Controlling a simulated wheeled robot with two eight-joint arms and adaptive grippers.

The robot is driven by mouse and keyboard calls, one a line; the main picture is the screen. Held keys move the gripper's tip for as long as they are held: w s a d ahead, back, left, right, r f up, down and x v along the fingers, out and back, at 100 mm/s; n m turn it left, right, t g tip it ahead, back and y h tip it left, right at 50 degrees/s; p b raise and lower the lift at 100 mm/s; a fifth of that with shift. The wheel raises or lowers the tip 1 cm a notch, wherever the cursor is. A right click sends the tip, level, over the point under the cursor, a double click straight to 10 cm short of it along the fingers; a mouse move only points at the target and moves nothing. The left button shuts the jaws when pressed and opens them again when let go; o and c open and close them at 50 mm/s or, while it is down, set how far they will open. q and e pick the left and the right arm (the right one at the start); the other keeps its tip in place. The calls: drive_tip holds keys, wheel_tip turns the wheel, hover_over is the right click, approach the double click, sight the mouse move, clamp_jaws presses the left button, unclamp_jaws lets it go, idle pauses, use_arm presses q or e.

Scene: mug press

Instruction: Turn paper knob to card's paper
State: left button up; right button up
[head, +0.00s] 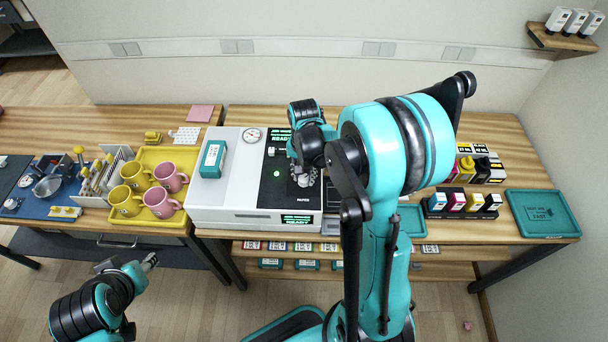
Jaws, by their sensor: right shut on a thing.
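The white press (238,196) stands on the wooden table with a dark control panel and two lit green displays; the upper one (280,136) reads READY. The paper knob (303,180) is a pale round dial on the dark panel, near the "PAPER" lettering. My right gripper (301,174) reaches down over it and is shut on it; the arm hides much of the dial, so its setting cannot be read. A teal and white card-like piece (213,158) lies on the press top; its print is too small to read. My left gripper (150,262) hangs empty-looking over the floor, its jaws unclear.
A yellow tray (151,156) with pink and yellow mugs stands left of the press. Ink bottles (456,202) and a teal tray (542,214) are at the right. A lower shelf (282,253) holds several small packs. My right arm covers the table's middle.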

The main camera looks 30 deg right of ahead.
sight(304, 178)
drive_tip(key=n+b, duration=0.1)
drive_tip(key=n, duration=0.3)
drive_tip(key=shift+n, duration=0.4)
drive_tip(key=n, duration=0.4)
drive_tip(key=shift+n+b, duration=0.3)
drive_tip(key=shift+b, duration=0.05)
drive_tip(key=o, duration=1.2)
drive_tip(key=shift+c, duration=0.2)
drive_tip(key=shift+r, duration=0.1)
wheel_tip(304, 178, up, 12)
